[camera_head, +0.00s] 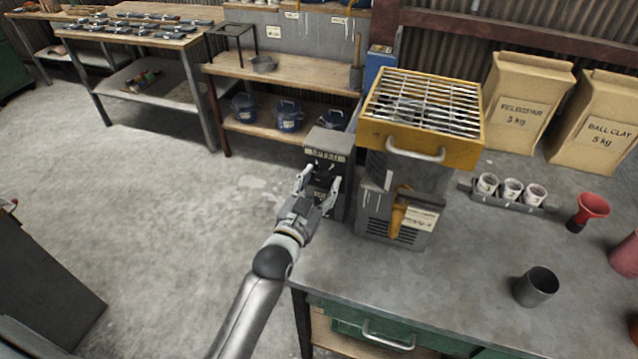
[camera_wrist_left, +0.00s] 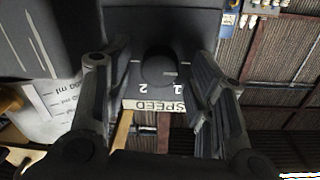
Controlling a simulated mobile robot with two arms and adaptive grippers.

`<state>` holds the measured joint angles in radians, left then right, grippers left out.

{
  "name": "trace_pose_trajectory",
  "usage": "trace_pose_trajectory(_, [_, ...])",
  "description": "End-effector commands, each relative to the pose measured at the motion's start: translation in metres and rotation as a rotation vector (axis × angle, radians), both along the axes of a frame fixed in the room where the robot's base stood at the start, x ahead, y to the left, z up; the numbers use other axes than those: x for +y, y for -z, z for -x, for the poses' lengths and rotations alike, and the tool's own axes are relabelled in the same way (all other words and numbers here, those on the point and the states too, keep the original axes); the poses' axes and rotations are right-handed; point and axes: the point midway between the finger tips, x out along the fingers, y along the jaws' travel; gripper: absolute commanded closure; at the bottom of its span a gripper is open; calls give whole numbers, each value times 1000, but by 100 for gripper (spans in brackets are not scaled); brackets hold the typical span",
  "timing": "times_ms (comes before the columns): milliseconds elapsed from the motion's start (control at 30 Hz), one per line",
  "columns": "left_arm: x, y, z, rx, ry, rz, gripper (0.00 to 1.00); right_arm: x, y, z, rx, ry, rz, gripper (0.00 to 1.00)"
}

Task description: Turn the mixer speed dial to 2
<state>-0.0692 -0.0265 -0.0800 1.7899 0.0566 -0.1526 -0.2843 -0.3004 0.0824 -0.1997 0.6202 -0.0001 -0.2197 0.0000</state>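The mixer speed dial (camera_wrist_left: 158,68) is a round dark knob on a dark panel in the left wrist view. A pale mark on it points to the right of that picture, near the printed 1 (camera_wrist_left: 178,88); the printed 2 (camera_wrist_left: 142,87) is beside it. An upside-down SPEED label (camera_wrist_left: 153,105) borders the panel. In the head view the grey control box (camera_head: 329,142) stands at the bench's left end. My left gripper (camera_head: 320,182) is open in front of it, fingers apart on either side of the dial. It also shows in the left wrist view (camera_wrist_left: 158,100). My right gripper is not seen.
A yellow-framed grate (camera_head: 424,100) tops the grey machine beside the control box. The grey bench (camera_head: 440,285) carries a dark cup (camera_head: 536,286), a rack of cups (camera_head: 510,192) and a red funnel (camera_head: 590,208). Open floor (camera_head: 190,210) lies left of the bench.

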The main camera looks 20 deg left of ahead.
Motion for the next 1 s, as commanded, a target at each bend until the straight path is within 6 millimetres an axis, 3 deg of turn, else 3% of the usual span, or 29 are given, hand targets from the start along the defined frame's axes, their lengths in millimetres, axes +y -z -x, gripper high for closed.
trace_pose_trajectory(33, [0,0,0,0,0,0,59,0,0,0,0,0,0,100])
trace_pose_trajectory(300, [0,0,0,0,0,0,94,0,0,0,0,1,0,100])
trace_pose_trajectory(667, [0,-2,0,-2,0,-59,94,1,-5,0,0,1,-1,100])
trace_pose_trajectory(1000, [0,-3,0,-10,1,-310,94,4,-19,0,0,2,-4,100])
